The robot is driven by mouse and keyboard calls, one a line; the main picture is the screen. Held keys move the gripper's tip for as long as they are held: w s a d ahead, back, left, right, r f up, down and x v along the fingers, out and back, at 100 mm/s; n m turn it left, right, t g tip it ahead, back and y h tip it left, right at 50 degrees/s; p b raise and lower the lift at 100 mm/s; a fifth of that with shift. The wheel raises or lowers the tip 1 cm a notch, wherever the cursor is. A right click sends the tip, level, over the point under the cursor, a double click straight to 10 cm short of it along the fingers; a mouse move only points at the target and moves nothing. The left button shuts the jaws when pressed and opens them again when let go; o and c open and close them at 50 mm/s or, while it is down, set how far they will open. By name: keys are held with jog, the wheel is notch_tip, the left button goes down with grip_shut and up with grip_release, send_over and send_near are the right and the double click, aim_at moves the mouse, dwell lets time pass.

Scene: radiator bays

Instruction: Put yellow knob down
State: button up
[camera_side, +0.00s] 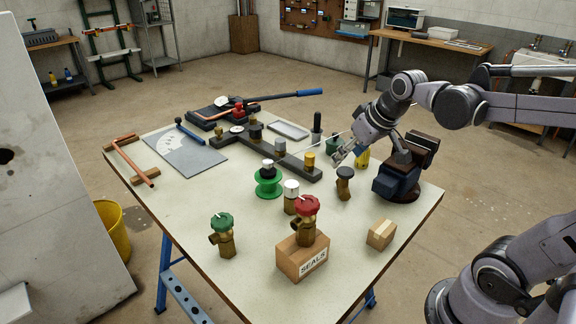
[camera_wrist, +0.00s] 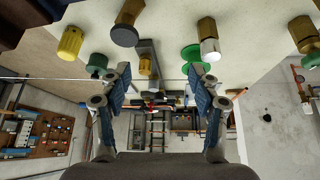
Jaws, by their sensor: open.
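A yellow ridged knob (camera_side: 362,158) stands on the table, just right of and partly behind my gripper in the side view. It also shows at the upper left of the wrist view (camera_wrist: 70,42), outside the fingers. A second, smaller yellow-topped fitting (camera_side: 310,160) stands on the dark manifold and shows near the left finger in the wrist view (camera_wrist: 145,66). My gripper (camera_side: 345,156) is open; its two fingers stand apart with nothing held between them (camera_wrist: 160,80).
A dark-capped brass valve (camera_side: 344,182), a green knob (camera_side: 333,145), a green spool (camera_side: 268,186) and a white-capped valve (camera_side: 291,197) stand close by. The dark vise (camera_side: 398,182) is to the right. A red-knobbed valve (camera_side: 306,215) sits on the SEALS box (camera_side: 301,258).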

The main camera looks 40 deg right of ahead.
jog(key=s+a+f+n, duration=0.1)
jog(key=s+a+f, duration=0.1)
jog(key=s+a, duration=0.1)
jog(key=s+a+f+t+y, duration=0.1)
jog(key=s+a, duration=0.2)
jog(key=a, duration=0.2)
jog(key=shift+a+f+n, duration=0.4)
dwell(0.7)
